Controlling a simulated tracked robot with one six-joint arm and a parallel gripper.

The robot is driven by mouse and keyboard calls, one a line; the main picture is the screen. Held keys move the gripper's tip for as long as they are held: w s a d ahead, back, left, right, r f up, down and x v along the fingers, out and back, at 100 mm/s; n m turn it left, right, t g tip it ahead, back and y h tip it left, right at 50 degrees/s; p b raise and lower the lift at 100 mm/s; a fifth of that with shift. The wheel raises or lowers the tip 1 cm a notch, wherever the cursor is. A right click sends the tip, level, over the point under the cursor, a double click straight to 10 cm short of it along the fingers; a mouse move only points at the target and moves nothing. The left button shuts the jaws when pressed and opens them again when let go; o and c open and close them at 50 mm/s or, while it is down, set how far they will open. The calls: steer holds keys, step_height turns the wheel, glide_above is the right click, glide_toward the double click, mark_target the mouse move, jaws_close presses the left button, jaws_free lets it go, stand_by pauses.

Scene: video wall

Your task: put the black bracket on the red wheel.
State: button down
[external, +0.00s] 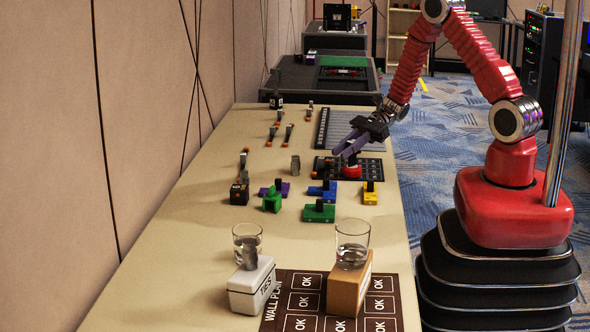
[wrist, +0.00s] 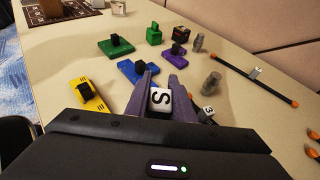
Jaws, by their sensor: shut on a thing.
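My gripper (external: 345,149) reaches in from the right, low over the table. It is shut on a small dark block with a white face marked S (wrist: 160,100), which I take for the black bracket. In the external view the black bracket (external: 352,159) shows as a dark piece under the fingers. The red wheel (external: 352,171) is directly below it, on a dark panel marked with a grid. I cannot tell whether the two touch. The red wheel is hidden in the wrist view, behind the fingers and gripper body.
Yellow (external: 370,193), blue (external: 322,192), green (external: 318,212) and purple (external: 281,188) pieces with black posts stand close by. A black block (external: 239,193) sits left of them.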

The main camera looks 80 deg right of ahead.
steer(key=shift+f, duration=0.1)
steer(key=c, duration=1.5)
jaws_free()
steer(key=shift+c, duration=0.2)
steer(key=v, duration=1.2)
